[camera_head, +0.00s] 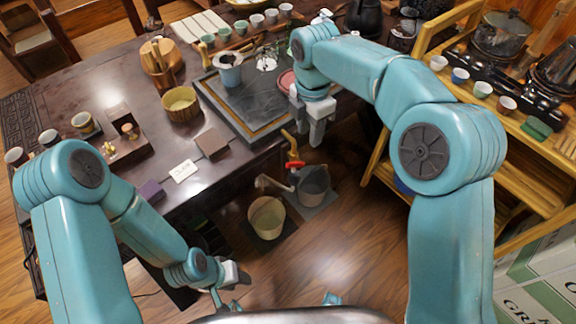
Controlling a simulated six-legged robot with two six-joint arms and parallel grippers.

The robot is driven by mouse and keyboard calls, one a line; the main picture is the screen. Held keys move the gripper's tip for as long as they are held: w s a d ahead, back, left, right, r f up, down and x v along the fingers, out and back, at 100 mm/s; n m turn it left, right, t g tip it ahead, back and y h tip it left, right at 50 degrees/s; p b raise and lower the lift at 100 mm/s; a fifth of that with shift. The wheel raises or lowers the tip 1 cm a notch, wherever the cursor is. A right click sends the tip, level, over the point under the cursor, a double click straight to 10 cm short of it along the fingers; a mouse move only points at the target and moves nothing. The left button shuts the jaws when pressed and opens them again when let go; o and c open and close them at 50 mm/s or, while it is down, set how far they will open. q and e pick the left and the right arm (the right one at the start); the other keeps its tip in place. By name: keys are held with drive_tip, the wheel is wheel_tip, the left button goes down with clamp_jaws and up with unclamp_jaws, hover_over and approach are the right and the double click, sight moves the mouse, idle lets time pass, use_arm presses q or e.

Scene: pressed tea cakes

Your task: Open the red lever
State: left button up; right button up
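The red lever (294,165) is a small red handle on a tap-like fitting below the front edge of the dark tea table. My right gripper (309,137) hangs just above and to the right of the lever, pointing down. Its two grey fingers look parted, with nothing seen between them, and it appears apart from the lever. My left gripper (232,299) is low at the bottom of the view, well below and left of the lever. Its fingers are partly hidden and small, so its opening is unclear.
A cream bucket (267,218) and a grey bucket (313,185) stand on the floor below the lever. The tea table (150,95) holds a slate tray (250,95), cups and boxes. A wooden shelf (515,165) stands to the right. Open floor lies in front.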

wheel_tip(320, 180, up, 2)
hover_over(289, 163)
use_arm(q)
wheel_tip(289, 163, down, 3)
drive_tip(key=b, duration=0.3)
use_arm(e)
drive_tip(key=shift+n+t, duration=0.3)
drive_tip(key=shift+n, duration=0.2)
wheel_tip(289, 163, down, 16)
drive_tip(key=shift+r, duration=0.1)
drive_tip(key=shift+w, duration=0.1)
